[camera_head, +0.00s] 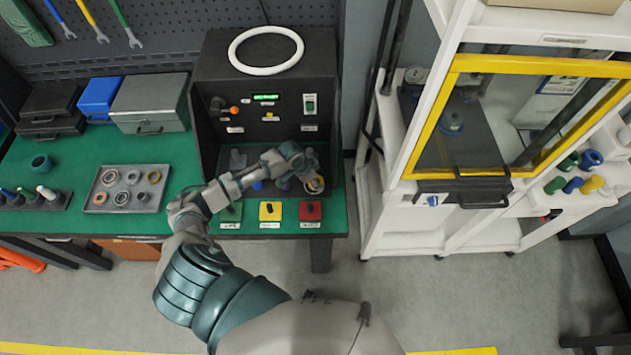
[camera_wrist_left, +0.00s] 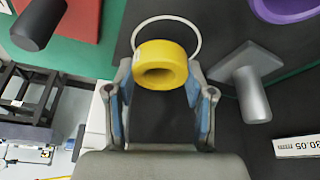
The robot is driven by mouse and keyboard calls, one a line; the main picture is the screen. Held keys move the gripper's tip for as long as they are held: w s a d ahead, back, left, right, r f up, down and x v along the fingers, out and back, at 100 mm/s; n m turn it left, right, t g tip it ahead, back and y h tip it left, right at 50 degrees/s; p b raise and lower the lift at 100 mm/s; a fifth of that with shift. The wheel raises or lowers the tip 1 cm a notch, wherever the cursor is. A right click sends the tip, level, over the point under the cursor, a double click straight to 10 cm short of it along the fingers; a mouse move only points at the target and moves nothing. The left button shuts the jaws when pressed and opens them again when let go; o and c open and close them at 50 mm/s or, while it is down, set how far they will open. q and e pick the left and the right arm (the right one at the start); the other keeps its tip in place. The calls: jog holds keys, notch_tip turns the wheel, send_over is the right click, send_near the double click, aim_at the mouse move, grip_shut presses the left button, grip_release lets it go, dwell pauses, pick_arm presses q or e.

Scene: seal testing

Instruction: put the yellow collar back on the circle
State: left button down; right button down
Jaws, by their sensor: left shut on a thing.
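My left gripper (camera_wrist_left: 160,88) is shut on the yellow collar (camera_wrist_left: 163,62), with a finger on each side of it. A thin white circle (camera_wrist_left: 197,42) is drawn on the dark surface of the test station. In the left wrist view the collar covers the near part of the circle. I cannot tell whether the collar touches the surface. In the head view the gripper (camera_head: 304,163) is at the right inside of the black station (camera_head: 222,90), and the collar (camera_head: 315,185) shows partly below it. My right gripper is not in view.
A purple collar (camera_wrist_left: 287,8) and a grey T-shaped piece (camera_wrist_left: 250,88) stand close by on the dark surface. A tray of rings (camera_head: 95,197) lies left. A white cabinet (camera_head: 385,205) stands right.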

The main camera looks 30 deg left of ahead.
pick_arm(q)
jog(key=shift+a+f, duration=0.25)
jog(key=shift+f, duration=0.35)
jog(key=shift+w+a+f, duration=0.1)
jog(key=shift+a+f, duration=0.1)
jog(key=shift+a, duration=0.2)
jog(key=shift+c, duration=2.1)
grip_release()
jog(key=shift+d+r, duration=0.15)
jog(key=shift+d, duration=0.3)
jog(key=shift+r, duration=0.3)
jog(key=v, duration=0.5)
jog(key=shift+a+f, duration=0.1)
jog(key=shift+a, duration=0.05)
jog(key=v, duration=0.6)
jog(key=shift+r+p, duration=0.3)
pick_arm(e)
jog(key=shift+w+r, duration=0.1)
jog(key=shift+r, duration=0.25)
